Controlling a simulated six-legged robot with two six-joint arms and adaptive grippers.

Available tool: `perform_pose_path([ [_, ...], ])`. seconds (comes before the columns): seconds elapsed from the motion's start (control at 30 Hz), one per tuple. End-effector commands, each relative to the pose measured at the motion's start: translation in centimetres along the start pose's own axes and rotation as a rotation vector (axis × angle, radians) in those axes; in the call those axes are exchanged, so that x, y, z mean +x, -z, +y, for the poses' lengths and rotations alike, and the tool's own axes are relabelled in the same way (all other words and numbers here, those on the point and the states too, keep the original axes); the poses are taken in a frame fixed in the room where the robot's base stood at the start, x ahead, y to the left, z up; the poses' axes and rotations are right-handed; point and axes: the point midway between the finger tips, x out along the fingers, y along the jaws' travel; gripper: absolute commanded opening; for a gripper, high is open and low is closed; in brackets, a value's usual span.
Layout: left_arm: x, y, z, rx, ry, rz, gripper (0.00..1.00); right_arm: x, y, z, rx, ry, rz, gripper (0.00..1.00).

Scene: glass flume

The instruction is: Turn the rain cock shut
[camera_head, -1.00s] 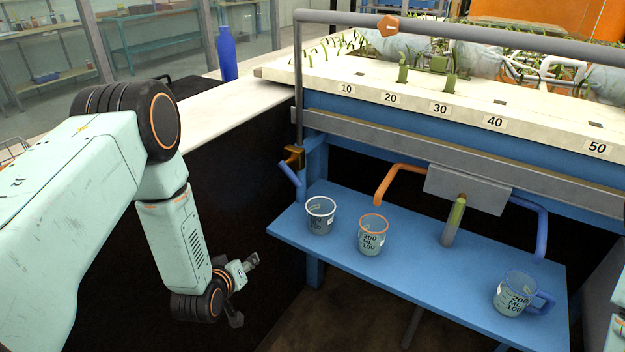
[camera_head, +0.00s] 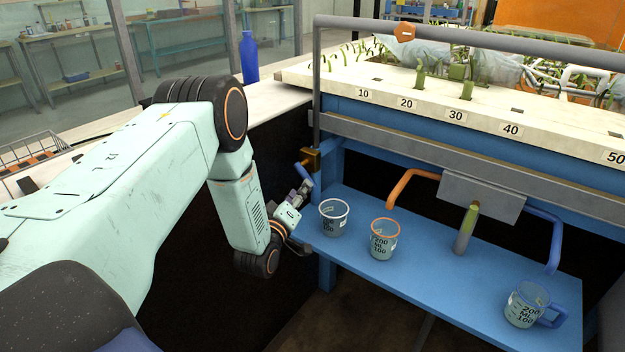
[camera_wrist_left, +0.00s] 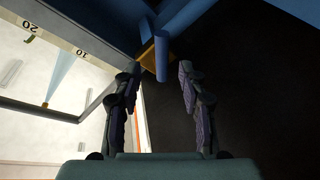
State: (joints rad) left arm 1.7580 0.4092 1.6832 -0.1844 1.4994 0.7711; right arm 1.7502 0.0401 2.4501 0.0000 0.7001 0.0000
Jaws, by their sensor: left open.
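The rain cock is a brass valve body (camera_head: 311,158) on the grey upright pipe at the left end of the blue frame. Its blue lever (camera_head: 303,170) slants down from the brass and is partly hidden by my gripper. My left gripper (camera_head: 302,214) is open and empty, just below the lever, by the left end of the blue shelf. In the left wrist view the blue lever (camera_wrist_left: 162,60) hangs in the gap between the two open fingertips (camera_wrist_left: 158,76), with the brass body (camera_wrist_left: 148,50) behind it. I cannot tell whether a finger touches it. My right gripper is out of view.
A blue shelf (camera_head: 440,275) holds a white-rimmed cup (camera_head: 334,219), an orange-rimmed cup (camera_head: 383,241) and a blue-handled cup (camera_head: 523,304). An orange pipe (camera_head: 398,185) and a blue pipe (camera_head: 557,245) hang above it. A blue bottle (camera_head: 249,58) stands on the white ledge.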

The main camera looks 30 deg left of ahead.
Motion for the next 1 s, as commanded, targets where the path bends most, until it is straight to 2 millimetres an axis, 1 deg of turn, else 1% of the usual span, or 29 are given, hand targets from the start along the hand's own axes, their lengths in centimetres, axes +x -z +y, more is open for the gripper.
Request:
perform_pose_path([
  [0.2, 3.5, -0.1, -0.1, 0.003, -0.003, 0.003, 0.41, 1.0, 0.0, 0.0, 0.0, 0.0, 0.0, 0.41],
  [0.3, 4.9, -0.2, 0.0, 0.002, -0.002, 0.001, 0.41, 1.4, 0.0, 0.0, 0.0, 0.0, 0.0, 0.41],
  [0.43, 6.3, -0.2, 0.1, 0.003, -0.003, -0.001, 0.41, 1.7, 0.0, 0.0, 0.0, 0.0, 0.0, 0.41],
  [0.6, 7.0, -0.3, 0.2, 0.003, -0.002, -0.003, 0.41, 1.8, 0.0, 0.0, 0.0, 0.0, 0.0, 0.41],
  [0.83, 7.0, -0.3, 0.3, 0.003, -0.002, -0.003, 0.41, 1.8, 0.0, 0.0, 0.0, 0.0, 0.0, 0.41],
  [1.0, 7.0, -0.3, 0.2, 0.003, -0.002, -0.003, 0.27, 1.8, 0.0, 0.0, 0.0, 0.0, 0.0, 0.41],
])
